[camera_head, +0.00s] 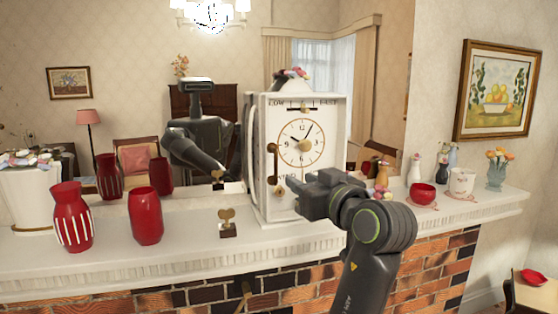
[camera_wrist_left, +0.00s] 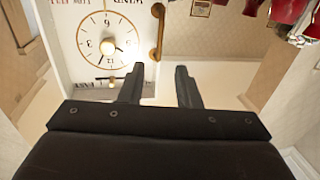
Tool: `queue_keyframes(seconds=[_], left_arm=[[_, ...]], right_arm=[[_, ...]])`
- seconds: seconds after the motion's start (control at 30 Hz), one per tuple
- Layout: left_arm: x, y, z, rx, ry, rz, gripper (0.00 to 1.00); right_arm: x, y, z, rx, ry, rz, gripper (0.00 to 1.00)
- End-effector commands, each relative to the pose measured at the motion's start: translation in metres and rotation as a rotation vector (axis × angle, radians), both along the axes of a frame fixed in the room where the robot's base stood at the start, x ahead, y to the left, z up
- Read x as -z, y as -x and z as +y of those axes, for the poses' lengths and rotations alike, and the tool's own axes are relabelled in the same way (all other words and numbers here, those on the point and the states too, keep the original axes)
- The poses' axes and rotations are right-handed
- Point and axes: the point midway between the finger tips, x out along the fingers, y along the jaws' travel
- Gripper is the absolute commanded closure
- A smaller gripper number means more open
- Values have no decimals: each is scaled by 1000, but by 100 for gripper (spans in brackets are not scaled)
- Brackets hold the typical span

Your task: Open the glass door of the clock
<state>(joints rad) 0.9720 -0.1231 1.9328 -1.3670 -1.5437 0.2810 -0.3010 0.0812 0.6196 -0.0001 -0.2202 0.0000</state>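The white clock (camera_head: 323,125) stands upright on the mantel. Its front has a round dial (camera_head: 301,143) and a brass handle (camera_head: 272,163) along the left edge. The glass is too clear to make out; the door looks shut. My left gripper (camera_head: 296,188) is in front of the clock's lower part, to the right of and below the handle, pointing left. In the left wrist view the clock (camera_wrist_left: 80,75) appears upside down. The handle (camera_wrist_left: 157,32) lies beyond the gap between the open, empty fingers (camera_wrist_left: 158,75), apart from them. My right gripper is not in view.
A key on a stand (camera_head: 227,222) sits on the mantel (camera_head: 185,240) left of the clock. Red vases (camera_head: 145,215) stand further left. A mirror behind reflects my body.

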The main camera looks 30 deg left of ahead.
Motion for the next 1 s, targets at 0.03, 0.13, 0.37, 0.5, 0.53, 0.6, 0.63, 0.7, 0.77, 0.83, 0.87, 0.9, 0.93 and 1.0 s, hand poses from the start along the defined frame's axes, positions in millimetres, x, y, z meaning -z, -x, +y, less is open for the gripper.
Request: queue_keyframes(seconds=[0.03, 0.13, 0.37, 0.5, 0.53, 0.6, 0.63, 0.7, 0.77, 0.83, 0.87, 0.9, 0.93, 1.0], left_arm=[[-4, -4, 9, -5, -4, 3, 70], [-4, -12, 24, -4, -4, 3, 70], [-4, -32, 59, -4, -4, 3, 70], [-3, -42, 77, -3, -3, 4, 70], [-3, -44, 80, -2, -3, 4, 70], [-2, -48, 86, -2, -3, 3, 70], [-2, -49, 88, -1, -3, 3, 70], [-1, -51, 91, 1, 0, 1, 70], [0, -52, 93, 1, 0, 1, 70], [0, -52, 94, 1, 0, 1, 70], [0, -53, 94, 1, 0, 0, 70], [1, -53, 94, 1, 0, 0, 70], [1, -53, 94, 1, 0, 0, 70], [1, -53, 94, 1, 0, 0, 70]], right_arm=[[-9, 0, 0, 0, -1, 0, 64], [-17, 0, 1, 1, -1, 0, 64], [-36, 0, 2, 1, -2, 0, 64], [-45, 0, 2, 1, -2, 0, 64], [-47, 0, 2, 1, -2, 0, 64], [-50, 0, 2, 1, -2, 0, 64], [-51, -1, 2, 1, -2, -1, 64], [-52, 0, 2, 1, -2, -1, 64], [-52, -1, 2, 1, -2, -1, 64], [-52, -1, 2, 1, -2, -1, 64], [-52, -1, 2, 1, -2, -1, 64], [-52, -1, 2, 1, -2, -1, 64], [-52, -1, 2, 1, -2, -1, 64], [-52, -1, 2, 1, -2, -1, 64]])
